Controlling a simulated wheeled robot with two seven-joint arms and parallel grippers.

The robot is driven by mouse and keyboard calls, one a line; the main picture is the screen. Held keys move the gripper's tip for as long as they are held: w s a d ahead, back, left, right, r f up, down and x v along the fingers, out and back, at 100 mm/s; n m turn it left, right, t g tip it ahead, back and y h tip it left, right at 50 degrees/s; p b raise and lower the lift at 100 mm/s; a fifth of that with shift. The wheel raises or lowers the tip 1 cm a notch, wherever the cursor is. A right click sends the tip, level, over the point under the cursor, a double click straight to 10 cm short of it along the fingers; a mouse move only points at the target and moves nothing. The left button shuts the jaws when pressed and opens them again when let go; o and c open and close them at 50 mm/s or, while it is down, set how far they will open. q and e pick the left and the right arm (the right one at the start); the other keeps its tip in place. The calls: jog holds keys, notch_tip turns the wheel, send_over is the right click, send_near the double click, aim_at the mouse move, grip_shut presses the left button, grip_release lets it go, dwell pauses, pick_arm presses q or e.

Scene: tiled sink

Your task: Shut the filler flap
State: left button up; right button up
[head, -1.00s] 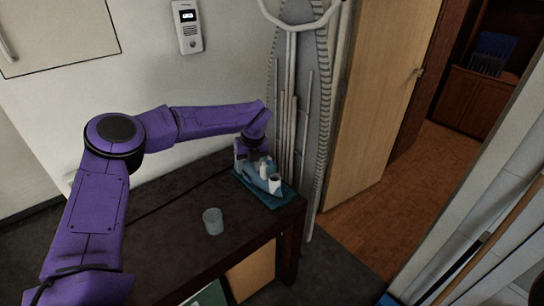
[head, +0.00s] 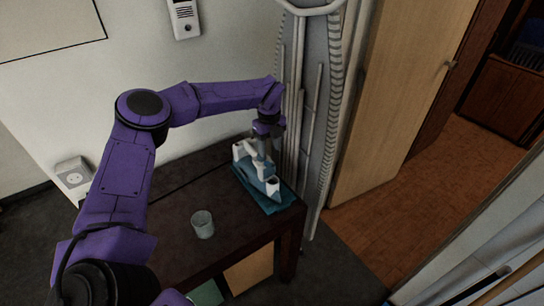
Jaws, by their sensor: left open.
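A white and teal iron (head: 262,182) sits on a teal mat (head: 285,199) at the right end of a dark table. The filler flap itself is too small to make out. My left arm reaches in from the left, and my left gripper (head: 261,153) points down at the top of the iron. The gripper is open and partly overlaps the iron's upper part, so I cannot tell whether it touches it. My right gripper is not in view.
A clear glass (head: 202,224) stands on the dark table (head: 165,222), left of the iron. An ironing board (head: 312,100) leans upright behind the table. A wooden door (head: 390,110) is to the right. The table's left part is clear.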

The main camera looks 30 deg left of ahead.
aim_at(270, 170)
pick_arm(q)
notch_tip(270, 170, down, 7)
jog(key=shift+w+p, duration=0.15)
jog(key=shift+p, duration=0.7)
jog(key=shift+s, duration=0.2)
jog(key=shift+c, duration=0.3)
jog(key=shift+w, duration=0.1)
grip_shut()
